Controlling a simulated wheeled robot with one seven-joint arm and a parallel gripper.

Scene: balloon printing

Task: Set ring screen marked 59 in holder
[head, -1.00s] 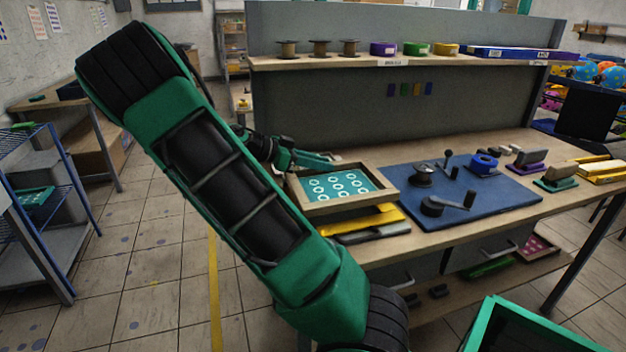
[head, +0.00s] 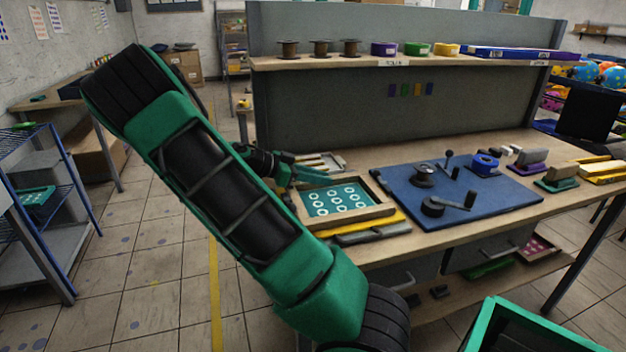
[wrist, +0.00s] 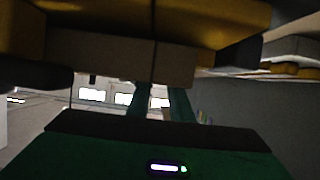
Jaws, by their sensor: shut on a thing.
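A ring screen (head: 376,212), a wooden frame with teal mesh and white rings, is held at the left part of the bench. My gripper (head: 318,181) reaches its far left edge from the left and is shut on it. In the wrist view my green fingers (wrist: 157,100) meet a pale wooden frame edge (wrist: 110,56). No number is legible on the screen. A blue board (head: 470,211) with black knobs and clamps lies right of the screen; I cannot tell whether it is the holder. The fingertips' contact is partly hidden in the head view.
Yellow (head: 397,219) and grey (head: 372,234) flat pieces lie under or beside the screen's near right edge. A small tray with sticks (head: 322,162) lies behind. Squeegee-like blocks (head: 556,178) stand at right. A shelf (head: 400,61) with spools and coloured rolls runs above.

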